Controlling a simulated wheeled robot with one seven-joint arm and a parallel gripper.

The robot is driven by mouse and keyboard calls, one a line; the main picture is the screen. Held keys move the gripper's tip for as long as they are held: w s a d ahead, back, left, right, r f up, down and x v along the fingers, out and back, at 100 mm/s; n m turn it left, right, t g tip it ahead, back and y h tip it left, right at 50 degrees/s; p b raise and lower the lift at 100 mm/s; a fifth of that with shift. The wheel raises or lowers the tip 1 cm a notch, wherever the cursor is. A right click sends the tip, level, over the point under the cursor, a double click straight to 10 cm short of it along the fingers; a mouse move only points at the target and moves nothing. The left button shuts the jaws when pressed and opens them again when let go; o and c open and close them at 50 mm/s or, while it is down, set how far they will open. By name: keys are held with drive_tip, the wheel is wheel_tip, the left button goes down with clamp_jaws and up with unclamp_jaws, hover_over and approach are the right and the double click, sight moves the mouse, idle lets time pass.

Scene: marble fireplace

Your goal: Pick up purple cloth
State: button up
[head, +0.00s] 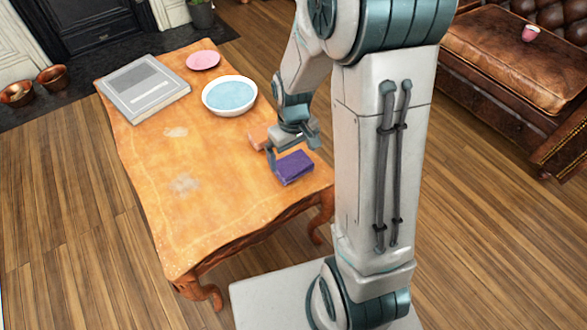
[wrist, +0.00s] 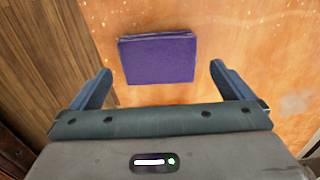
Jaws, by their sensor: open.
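The purple cloth (head: 295,167) is a folded, roughly rectangular bundle lying on the wooden table near its right edge in the head view. It also shows in the wrist view (wrist: 158,59), flat on the table top and ahead of my gripper, centred between the fingers. My gripper (head: 273,157) is just beside and above the cloth in the head view. In the wrist view my gripper (wrist: 160,82) is open, with one finger to each side of the cloth and nothing held. Whether the fingertips are down at cloth height I cannot tell.
On the table (head: 150,190) are a white bowl with a blue inside (head: 230,95), a pink plate (head: 203,60), a large grey book (head: 143,88) and a small orange-brown object (head: 260,136) behind my gripper. The near left of the table is clear. A leather sofa (head: 500,60) stands right.

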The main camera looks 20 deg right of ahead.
sight(294, 163)
wheel_tip(294, 163, down, 5)
drive_tip(key=b, duration=0.2)
drive_tip(key=shift+w+d+f+b, duration=0.1)
drive_tip(key=shift+w+f+b, duration=0.1)
drive_tip(key=shift+b, duration=0.2)
drive_tip(key=shift+r, duration=0.1)
drive_tip(key=c, duration=0.7)
drive_tip(key=shift+r, duration=0.1)
